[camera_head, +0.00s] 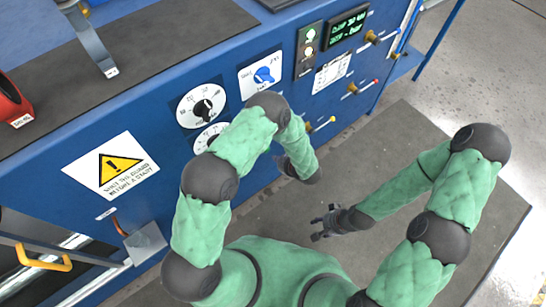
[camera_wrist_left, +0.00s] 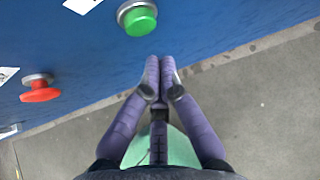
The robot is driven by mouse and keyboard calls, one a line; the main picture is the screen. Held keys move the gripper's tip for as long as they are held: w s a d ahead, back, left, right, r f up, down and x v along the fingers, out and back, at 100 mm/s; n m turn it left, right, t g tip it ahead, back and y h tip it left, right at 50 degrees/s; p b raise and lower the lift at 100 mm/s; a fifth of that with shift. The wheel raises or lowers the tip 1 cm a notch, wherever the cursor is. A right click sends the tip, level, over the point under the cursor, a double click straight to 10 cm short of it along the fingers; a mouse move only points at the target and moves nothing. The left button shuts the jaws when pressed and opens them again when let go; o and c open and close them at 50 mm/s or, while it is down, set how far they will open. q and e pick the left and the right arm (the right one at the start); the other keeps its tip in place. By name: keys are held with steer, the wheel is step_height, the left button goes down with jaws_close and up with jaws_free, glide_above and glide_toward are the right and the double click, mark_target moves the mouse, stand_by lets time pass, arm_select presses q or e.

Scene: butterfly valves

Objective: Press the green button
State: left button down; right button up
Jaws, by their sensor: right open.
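The green button (camera_wrist_left: 138,18), a round cap in a metal collar, is on the blue panel at the top of the left wrist view. A red button (camera_wrist_left: 39,90) is lower left of it. My left gripper (camera_wrist_left: 160,68) has its purple fingertips together, just below and right of the green button in that view, apart from it, with nothing between them. In the head view my left gripper (camera_head: 281,163) is small and partly hidden by its wrist, close to the blue panel. I cannot make out the green button there. My right gripper (camera_head: 322,223) is open and empty, away from the panel.
The blue panel carries dials (camera_head: 201,105), a blue rotary switch (camera_head: 264,75), a lamp box (camera_head: 308,45), a display (camera_head: 347,25) and brass valves with handles (camera_head: 361,88). A warning sign (camera_head: 112,166) is at left. The floor mat (camera_head: 400,130) is clear.

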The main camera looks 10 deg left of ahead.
arm_select(q)
steer(key=p+v, duration=0.3)
steer(key=v, duration=0.7)
steer(key=shift+p, duration=0.3)
steer(key=shift+d+f, duration=0.1)
